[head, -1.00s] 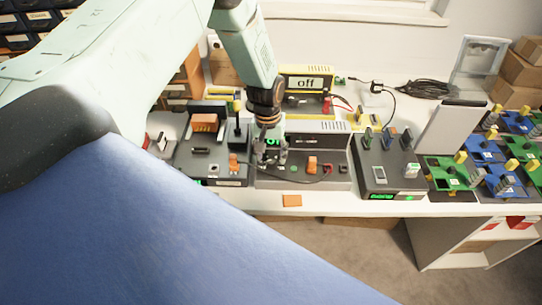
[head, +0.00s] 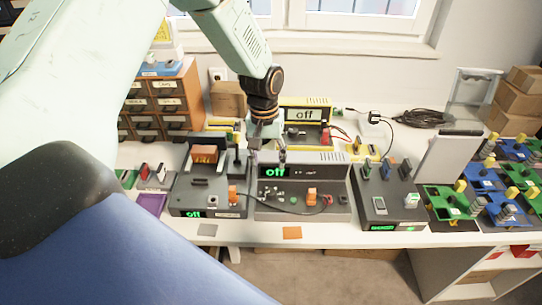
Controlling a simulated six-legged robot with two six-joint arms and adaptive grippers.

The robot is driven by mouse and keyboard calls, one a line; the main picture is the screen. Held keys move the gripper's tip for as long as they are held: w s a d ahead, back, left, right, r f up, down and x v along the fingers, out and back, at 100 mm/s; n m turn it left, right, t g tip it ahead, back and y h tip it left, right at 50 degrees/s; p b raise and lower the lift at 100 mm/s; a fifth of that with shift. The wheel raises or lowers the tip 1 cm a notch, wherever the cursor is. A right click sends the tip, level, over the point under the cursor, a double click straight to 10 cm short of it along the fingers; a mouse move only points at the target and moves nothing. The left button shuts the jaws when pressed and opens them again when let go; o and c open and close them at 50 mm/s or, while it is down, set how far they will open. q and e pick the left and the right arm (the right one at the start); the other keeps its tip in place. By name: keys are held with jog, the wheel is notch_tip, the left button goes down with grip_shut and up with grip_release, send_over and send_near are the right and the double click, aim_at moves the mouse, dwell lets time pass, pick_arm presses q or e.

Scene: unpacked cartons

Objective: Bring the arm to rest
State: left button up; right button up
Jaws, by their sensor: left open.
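My left arm comes in from the left and crosses the upper part of the head view. Its gripper (head: 267,147) points down, open and empty, over the back of the middle grey device (head: 335,203), whose display reads "off" in green. The fingers overlap the device's display area in the picture; I cannot tell how far above it they are. My right gripper is not in view.
A grey device (head: 211,205) stands left of the middle one and another (head: 388,207) right of it. Green and blue boards (head: 448,200) fill the right.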

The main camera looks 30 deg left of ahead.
pick_arm(q)
jog(key=s+d+f+t+b, duration=0.1)
jog(key=s+d+f, duration=0.1)
jog(key=f, duration=0.2)
jog(key=s+d+f+m+t+b, duration=0.1)
jog(key=s+d+f+b, duration=0.1)
jog(key=s+f, duration=0.1)
jog(key=s+d+f+m+t+b, duration=0.1)
jog(key=s+d+f, duration=0.1)
jog(key=f, duration=0.4)
jog(key=shift+s+d+t, duration=0.3)
jog(key=shift+s+d, duration=0.1)
jog(key=shift+s, duration=0.15)
jog(key=s+d+f+m+g+b, duration=0.1)
jog(key=s+f+b, duration=0.3)
jog(key=s, duration=0.8)
jog(key=s+d+f+g+b, duration=0.1)
jog(key=s+f+b, duration=0.3)
jog(key=s+f, duration=0.5)
jog(key=s+g, duration=0.1)
jog(key=s, duration=0.1)
jog(key=shift+s+m+g+y, duration=0.3)
jog(key=shift+s+m+g, duration=0.1)
jog(key=shift+d+f, duration=0.1)
